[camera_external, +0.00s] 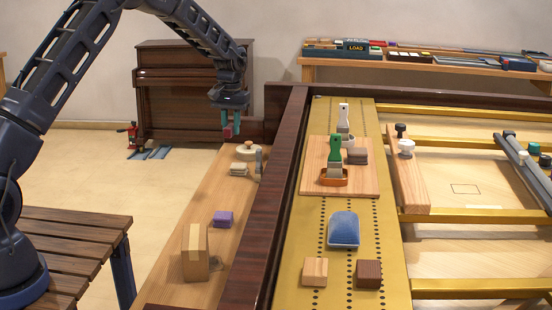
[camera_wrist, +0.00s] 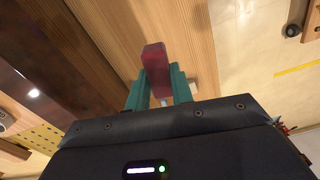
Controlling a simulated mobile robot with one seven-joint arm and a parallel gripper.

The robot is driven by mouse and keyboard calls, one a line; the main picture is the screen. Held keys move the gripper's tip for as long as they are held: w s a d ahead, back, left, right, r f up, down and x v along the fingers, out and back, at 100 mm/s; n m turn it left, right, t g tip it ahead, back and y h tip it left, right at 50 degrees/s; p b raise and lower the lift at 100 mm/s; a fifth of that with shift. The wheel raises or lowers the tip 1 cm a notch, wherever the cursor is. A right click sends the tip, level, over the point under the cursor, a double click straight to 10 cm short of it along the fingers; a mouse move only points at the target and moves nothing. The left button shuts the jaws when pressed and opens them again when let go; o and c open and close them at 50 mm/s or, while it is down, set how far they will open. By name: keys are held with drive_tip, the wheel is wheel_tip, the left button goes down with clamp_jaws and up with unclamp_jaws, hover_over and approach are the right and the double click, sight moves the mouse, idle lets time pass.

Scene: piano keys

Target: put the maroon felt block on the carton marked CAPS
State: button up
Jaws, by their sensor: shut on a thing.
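My gripper (camera_external: 231,121) has teal fingers and hangs over the far end of the wooden ledge. It is shut on the maroon felt block (camera_external: 228,132), which shows as a small reddish piece below the fingertips. In the wrist view the block (camera_wrist: 155,62) sticks out upright between the two teal fingers (camera_wrist: 158,88). A brown cardboard carton (camera_external: 195,252) stands at the near end of the ledge, well away from my gripper. No CAPS marking can be read on it from here.
Bare ledge lies between the grey pieces and the purple block.

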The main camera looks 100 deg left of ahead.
drive_tip(key=w+d+r+m, duration=0.1)
drive_tip(key=d+r, duration=0.2)
drive_tip(key=d, duration=0.7)
drive_tip(key=w+d+r, duration=0.1)
drive_tip(key=d+r, duration=0.2)
drive_tip(key=d, duration=0.7)
drive_tip(key=m, duration=0.1)
hover_over(195, 236)
wheel_tip(195, 236, down, 19)
drive_tip(key=shift+r, duration=0.2)
drive_tip(key=shift+f, duration=0.1)
drive_tip(key=o, duration=1)
drive_tip(key=shift+c, duration=0.2)
